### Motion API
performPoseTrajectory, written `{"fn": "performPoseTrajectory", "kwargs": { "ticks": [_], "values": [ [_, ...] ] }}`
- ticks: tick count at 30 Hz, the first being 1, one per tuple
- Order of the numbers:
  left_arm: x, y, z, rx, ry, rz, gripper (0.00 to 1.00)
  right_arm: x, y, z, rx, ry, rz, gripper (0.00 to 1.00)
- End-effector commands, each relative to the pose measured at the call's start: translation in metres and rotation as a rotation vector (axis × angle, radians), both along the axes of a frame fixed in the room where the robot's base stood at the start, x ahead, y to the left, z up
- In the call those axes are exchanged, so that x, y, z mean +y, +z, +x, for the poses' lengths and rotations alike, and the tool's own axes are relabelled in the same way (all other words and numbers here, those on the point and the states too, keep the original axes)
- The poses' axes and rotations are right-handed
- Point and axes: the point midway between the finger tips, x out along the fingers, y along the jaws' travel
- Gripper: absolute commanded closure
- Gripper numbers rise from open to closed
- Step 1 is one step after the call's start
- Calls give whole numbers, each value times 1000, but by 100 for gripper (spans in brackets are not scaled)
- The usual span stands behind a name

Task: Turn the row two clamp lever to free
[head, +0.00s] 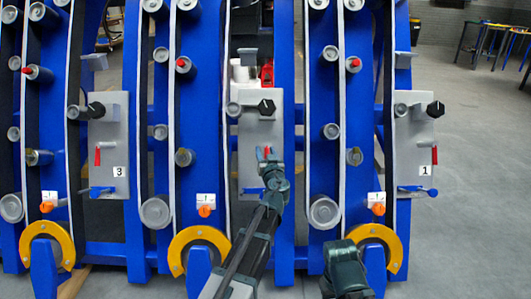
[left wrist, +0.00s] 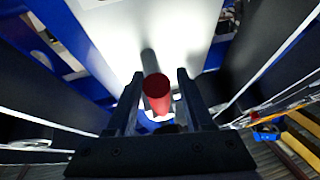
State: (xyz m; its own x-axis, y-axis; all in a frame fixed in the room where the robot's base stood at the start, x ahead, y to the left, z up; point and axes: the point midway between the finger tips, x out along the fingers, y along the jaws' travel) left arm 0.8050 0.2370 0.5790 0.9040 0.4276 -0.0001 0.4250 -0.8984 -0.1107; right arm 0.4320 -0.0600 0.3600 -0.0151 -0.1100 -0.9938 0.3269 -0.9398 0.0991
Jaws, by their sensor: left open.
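The row two plate (head: 250,130) is the grey middle one, with a black knob on top; its number is hidden behind my arm. My left gripper (head: 268,156) is in front of its middle, where a bit of red shows. In the left wrist view a red-tipped lever (left wrist: 157,88) on a grey shaft points at the camera. It lies between the fingers of the open left gripper (left wrist: 160,92), with gaps visible at both sides. A blue handle (head: 252,190) sits lower on the plate, partly behind my arm.
Similar plates stand on both sides, marked 3 (head: 108,135) and 1 (head: 415,140), each with a red lever and a blue handle. Blue frame beams, grey rollers and yellow-rimmed wheels (head: 199,238) surround them. Open floor (head: 475,150) lies at the right.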

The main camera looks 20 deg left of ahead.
Motion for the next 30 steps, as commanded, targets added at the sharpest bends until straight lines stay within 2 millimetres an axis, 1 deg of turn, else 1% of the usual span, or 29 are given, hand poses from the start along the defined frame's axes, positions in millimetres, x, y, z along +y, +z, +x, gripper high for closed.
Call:
{"fn": "performPoseTrajectory", "kwargs": {
  "ticks": [7,8,9,11,12,16,17,30],
  "values": [
    [0,0,0,0,0,0,48,0,0,0,0,0,0,50],
    [0,0,0,0,0,0,50,0,0,0,0,0,0,50],
    [0,0,0,0,0,0,57,0,0,0,0,0,0,50],
    [0,0,0,0,0,0,68,0,0,0,0,0,0,50],
    [0,0,0,0,0,0,75,0,0,0,0,0,0,50],
    [0,0,0,0,0,0,98,0,0,0,0,0,0,50],
    [0,0,0,0,0,0,100,0,0,0,0,0,0,50],
    [0,0,0,0,0,0,100,0,0,0,0,0,0,50]
  ]
}}
